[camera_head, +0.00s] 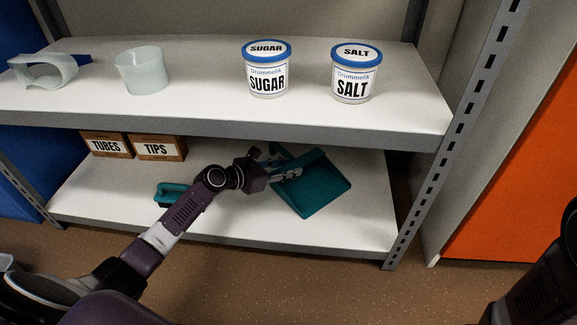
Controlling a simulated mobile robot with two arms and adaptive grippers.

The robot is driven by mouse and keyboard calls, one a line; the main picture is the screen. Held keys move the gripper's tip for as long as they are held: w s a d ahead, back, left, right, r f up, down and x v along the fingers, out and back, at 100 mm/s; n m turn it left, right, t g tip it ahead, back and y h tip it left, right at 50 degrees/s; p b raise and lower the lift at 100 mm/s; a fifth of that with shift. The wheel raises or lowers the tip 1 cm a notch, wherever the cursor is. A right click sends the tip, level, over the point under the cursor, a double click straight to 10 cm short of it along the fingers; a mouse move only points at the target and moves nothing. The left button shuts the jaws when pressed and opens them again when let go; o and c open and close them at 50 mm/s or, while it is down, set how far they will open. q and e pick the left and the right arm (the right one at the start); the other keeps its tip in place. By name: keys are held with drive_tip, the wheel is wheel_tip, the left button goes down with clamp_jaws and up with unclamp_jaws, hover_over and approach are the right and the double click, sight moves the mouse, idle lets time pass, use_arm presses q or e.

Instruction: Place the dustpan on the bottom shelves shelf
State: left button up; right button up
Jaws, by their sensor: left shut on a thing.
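The teal dustpan (316,188) is over the right part of the bottom shelf (245,225), its flat pan tilted toward me. My left gripper (290,173) reaches in from the left and is shut on the dustpan near its handle end. The fingers partly cover the handle. I cannot tell whether the pan touches the shelf surface. My right gripper is not in view; only a dark part of my right arm shows at the lower right edge.
A teal brush (170,193) lies on the bottom shelf, partly behind my left arm. Boxes marked TUBES (107,146) and TIPS (157,148) stand at its back left. The upper shelf (210,110) holds SUGAR (268,72) and SALT (355,77) tubs. A slotted post (455,145) bounds the right side.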

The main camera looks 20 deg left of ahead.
use_arm(q)
drive_tip(key=o, duration=1.3)
drive_tip(key=shift+o, duration=0.2)
drive_tip(key=shift+s+a+r, duration=0.1)
drive_tip(key=shift+s+a, duration=0.15)
drive_tip(key=shift+s, duration=0.2)
drive_tip(key=v, duration=1.1)
drive_tip(key=shift+r, duration=0.2)
